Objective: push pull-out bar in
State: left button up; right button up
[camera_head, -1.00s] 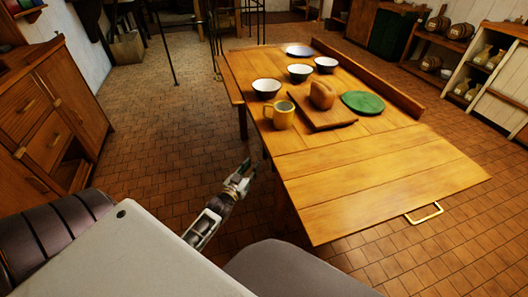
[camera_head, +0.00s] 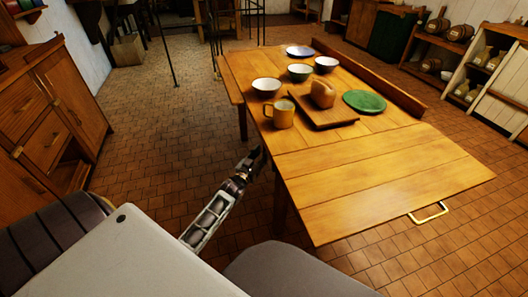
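The pull-out bar is a wide plank leaf (camera_head: 385,188) that extends from the near right end of the wooden table (camera_head: 350,135). A brass handle (camera_head: 429,213) is fixed at its right end edge. My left gripper (camera_head: 256,157) is low beside the table's left side, near a table leg, apart from the leaf and handle. Its fingers are small and dark, and I cannot tell whether they are open or shut. My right gripper is not in view.
On the table are bowls, a yellow mug (camera_head: 279,113), a cutting board (camera_head: 328,116) with bread (camera_head: 322,94) and a green plate (camera_head: 364,101). A cabinet (camera_head: 50,120) stands at left. The tiled floor right of the leaf is clear.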

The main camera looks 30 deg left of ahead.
pick_arm(q)
jog(key=shift+w+a+b, duration=0.1)
jog(key=shift+w+b, duration=0.2)
jog(key=shift+w, duration=1.1)
grip_shut()
